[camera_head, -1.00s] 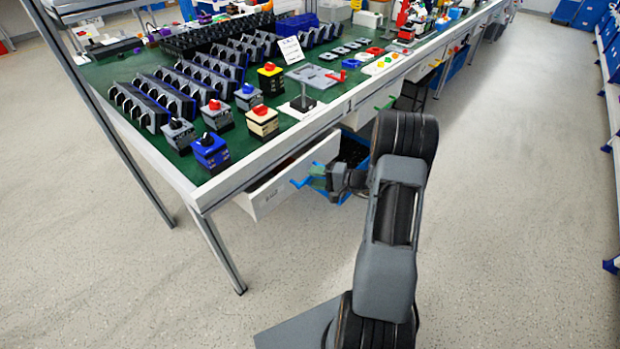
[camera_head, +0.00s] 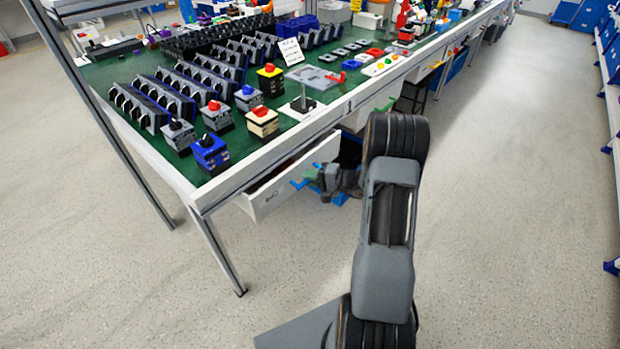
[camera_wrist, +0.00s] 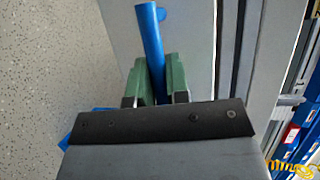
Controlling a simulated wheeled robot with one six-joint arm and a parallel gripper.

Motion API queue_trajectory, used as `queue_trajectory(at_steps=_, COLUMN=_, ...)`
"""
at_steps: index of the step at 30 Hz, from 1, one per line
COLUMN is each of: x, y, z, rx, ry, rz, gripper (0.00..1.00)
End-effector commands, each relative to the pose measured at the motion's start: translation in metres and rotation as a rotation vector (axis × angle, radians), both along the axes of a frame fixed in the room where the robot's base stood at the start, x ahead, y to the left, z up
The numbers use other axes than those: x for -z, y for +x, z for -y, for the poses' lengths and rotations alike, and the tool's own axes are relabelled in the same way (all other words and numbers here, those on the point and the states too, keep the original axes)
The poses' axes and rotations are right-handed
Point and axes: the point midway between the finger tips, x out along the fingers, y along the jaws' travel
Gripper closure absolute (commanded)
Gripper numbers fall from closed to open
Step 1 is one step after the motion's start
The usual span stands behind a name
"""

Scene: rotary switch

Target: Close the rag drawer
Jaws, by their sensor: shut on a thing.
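The rag drawer (camera_head: 290,180) is a white drawer under the near end of the green-topped workbench. It stands partly open, with its white front pulled out from under the bench. A blue bar handle (camera_head: 300,184) sits on its front, and the blue handle (camera_wrist: 151,38) also runs between my fingers in the wrist view. My gripper (camera_head: 316,177) is at the drawer front, shut on the handle. In the wrist view my green fingertips (camera_wrist: 157,80) press on both sides of it. The drawer's inside is mostly hidden under the bench top.
The workbench (camera_head: 230,187) holds rows of rotary switches and several push-button boxes, with a blue box (camera_head: 210,153) near the front corner. Another drawer with a green handle (camera_head: 386,104) is farther along. A bench leg (camera_head: 222,252) stands left of the drawer. The floor in front is clear.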

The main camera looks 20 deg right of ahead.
Motion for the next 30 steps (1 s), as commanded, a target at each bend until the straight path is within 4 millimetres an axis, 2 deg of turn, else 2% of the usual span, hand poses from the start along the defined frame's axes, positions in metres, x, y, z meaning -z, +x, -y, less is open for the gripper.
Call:
queue_trajectory(at_steps=12, x=0.001, y=0.001, z=-0.001, rx=0.000, ry=-0.001, rz=0.001, gripper=1.00)
queue_trajectory(at_steps=21, x=0.002, y=0.035, z=-0.016, rx=0.000, ry=-0.001, rz=0.001, gripper=1.00)
queue_trajectory(at_steps=28, x=-0.001, y=0.037, z=-0.017, rx=0.001, ry=0.000, rz=0.001, gripper=1.00)
queue_trajectory(at_steps=29, x=-0.001, y=0.037, z=-0.017, rx=0.001, ry=0.000, rz=0.001, gripper=0.83)
queue_trajectory(at_steps=30, x=-0.001, y=0.037, z=-0.018, rx=0.000, ry=-0.001, rz=0.002, gripper=0.80)
